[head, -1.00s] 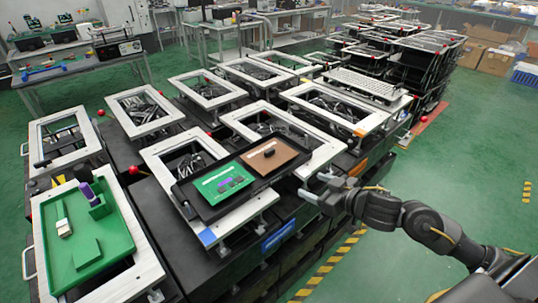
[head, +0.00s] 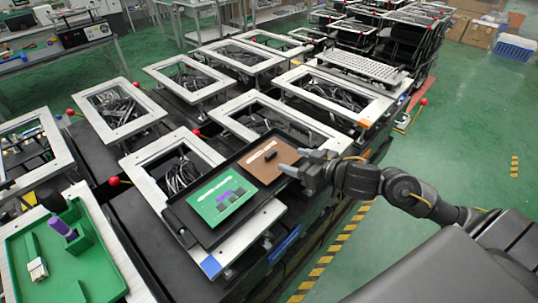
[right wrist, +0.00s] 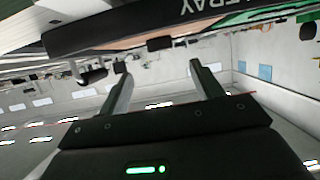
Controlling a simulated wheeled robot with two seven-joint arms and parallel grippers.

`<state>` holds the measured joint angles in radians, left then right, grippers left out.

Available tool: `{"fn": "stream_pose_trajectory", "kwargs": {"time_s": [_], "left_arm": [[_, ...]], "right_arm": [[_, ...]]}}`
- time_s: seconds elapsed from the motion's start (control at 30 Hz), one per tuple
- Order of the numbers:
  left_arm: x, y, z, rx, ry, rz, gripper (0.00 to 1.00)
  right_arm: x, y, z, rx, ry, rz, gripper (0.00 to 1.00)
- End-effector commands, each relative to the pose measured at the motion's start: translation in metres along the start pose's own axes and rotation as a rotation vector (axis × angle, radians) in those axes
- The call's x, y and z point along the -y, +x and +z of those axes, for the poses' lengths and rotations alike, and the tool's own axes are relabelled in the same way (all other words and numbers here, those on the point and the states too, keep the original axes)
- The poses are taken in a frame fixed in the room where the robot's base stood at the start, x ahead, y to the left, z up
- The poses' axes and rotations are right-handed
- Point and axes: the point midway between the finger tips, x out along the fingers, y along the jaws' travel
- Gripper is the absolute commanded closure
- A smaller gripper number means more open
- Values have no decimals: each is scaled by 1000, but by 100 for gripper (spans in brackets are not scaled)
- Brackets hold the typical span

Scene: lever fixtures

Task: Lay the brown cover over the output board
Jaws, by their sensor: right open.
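The brown cover (head: 271,160) lies in the right part of a black tray (head: 181,222), with a small black knob and a pale strip on top. The green output board (head: 222,195), with purple blocks and a white strip, lies beside it in the left part, uncovered. My right gripper (head: 303,164) is open and empty at the tray's right end, next to the cover's right edge; I cannot tell if it touches. In the right wrist view the open fingers (right wrist: 163,78) point toward the black knob (right wrist: 159,43), with the tray edge (right wrist: 120,30) above. My left gripper is not in view.
White-framed fixtures with cables surround the tray. A green tray (head: 80,265) with a purple part stands at lower left. Red ball levers (head: 114,181) stick up between frames. A white grid plate (head: 358,66) lies behind. Green floor is free at right.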

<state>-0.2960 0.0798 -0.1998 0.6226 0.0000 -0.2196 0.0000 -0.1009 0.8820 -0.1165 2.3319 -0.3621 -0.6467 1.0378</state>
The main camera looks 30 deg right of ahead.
Motion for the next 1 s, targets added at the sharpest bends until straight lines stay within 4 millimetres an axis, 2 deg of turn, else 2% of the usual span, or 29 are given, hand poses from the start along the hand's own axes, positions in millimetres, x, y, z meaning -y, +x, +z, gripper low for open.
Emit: {"fn": "stream_pose_trajectory", "kwargs": {"time_s": [0.23,0.57,0.8,1.0], "left_arm": [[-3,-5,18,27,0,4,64],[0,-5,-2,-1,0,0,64],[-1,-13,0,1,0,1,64],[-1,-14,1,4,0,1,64]], "right_arm": [[0,38,-2,-3,3,0,35],[0,53,-1,-1,1,1,35],[0,88,-1,-2,3,1,35],[0,101,0,0,0,1,35]]}}
